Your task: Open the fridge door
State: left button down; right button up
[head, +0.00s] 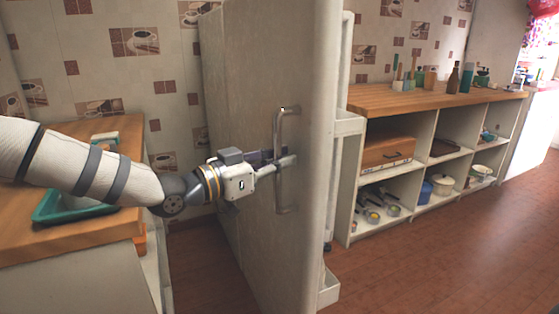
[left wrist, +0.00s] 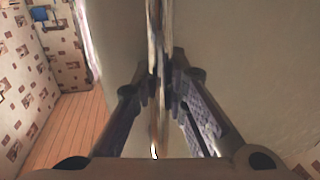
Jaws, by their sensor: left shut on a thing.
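The pale fridge door (head: 255,80) stands in the middle of the head view, seen at a steep angle. Its inner side, with white door shelves (head: 349,125), shows at the right, so the door is swung open. The metal handle (head: 280,192) is an upright bar on the outer face. My left gripper (head: 284,163) reaches in from the left and is shut on the handle about mid-height. In the left wrist view, the handle (left wrist: 157,30) runs between the fingers of the left gripper (left wrist: 160,85). The fridge interior is hidden. My right gripper is not in view.
A wooden-topped counter with a green tray (head: 50,212) stands at the left, under my left arm. A long shelf unit (head: 415,150) with a wooden top and several small items stands at the right. The red-brown floor (head: 440,260) at the front right is clear.

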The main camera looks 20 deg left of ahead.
pick_arm(q)
jog(key=shift+d, duration=0.1)
jog(key=c, duration=1.6)
grip_release()
jog(key=shift+o, duration=0.2)
jog(key=v, duration=1.2)
